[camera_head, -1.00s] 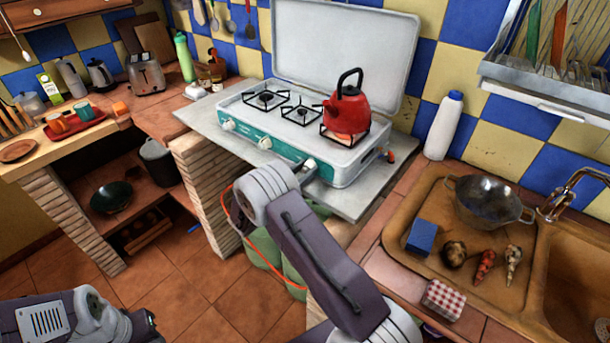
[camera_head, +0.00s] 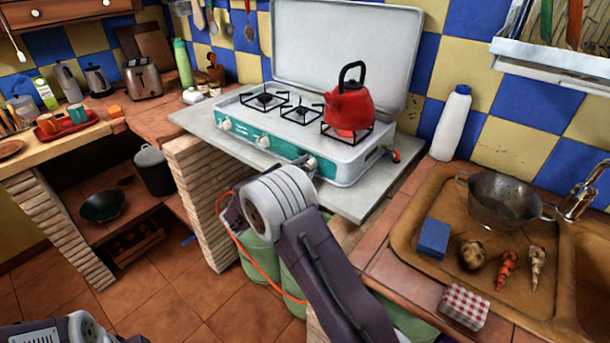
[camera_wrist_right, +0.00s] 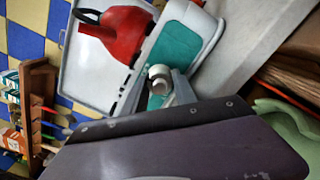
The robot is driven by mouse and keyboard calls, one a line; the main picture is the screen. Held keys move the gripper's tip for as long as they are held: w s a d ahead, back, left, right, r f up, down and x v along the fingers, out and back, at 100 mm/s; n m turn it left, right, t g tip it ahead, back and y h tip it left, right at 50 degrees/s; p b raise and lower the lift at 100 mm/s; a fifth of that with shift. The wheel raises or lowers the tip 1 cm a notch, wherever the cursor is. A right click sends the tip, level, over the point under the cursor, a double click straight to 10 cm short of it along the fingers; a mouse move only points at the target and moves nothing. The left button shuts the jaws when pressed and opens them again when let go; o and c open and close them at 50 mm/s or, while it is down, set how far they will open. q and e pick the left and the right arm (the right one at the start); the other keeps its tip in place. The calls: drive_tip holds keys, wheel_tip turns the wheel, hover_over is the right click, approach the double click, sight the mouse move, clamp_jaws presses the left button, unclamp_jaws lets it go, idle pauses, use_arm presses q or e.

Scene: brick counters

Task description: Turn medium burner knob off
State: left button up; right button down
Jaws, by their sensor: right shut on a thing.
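The teal-and-white stove (camera_head: 290,130) stands on a grey slab with its lid up. A red kettle (camera_head: 350,105) sits on its right burner, with a reddish glow beneath. Two white knobs (camera_head: 225,125) (camera_head: 263,142) show on the stove front. The right-hand knob is mostly hidden by my right gripper (camera_head: 309,163) in the head view. In the right wrist view, that white knob (camera_wrist_right: 158,73) sits between the fingers of my right gripper (camera_wrist_right: 159,87), which are shut on it. My left arm shows only at the bottom left; its gripper is out of view.
Green gas cylinders (camera_head: 258,258) with an orange hose stand under the slab. A white bottle (camera_head: 451,122) stands to the right of the stove. A metal colander (camera_head: 503,200), blue sponge (camera_head: 433,237) and vegetables lie by the sink.

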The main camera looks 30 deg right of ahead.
drive_tip(key=shift+m+b, duration=0.35)
drive_tip(key=shift+m, duration=0.05)
idle(0.4)
drive_tip(key=c, duration=1.3)
unclamp_jaws()
drive_tip(key=v, duration=0.9)
drive_tip(key=shift+a, duration=0.1)
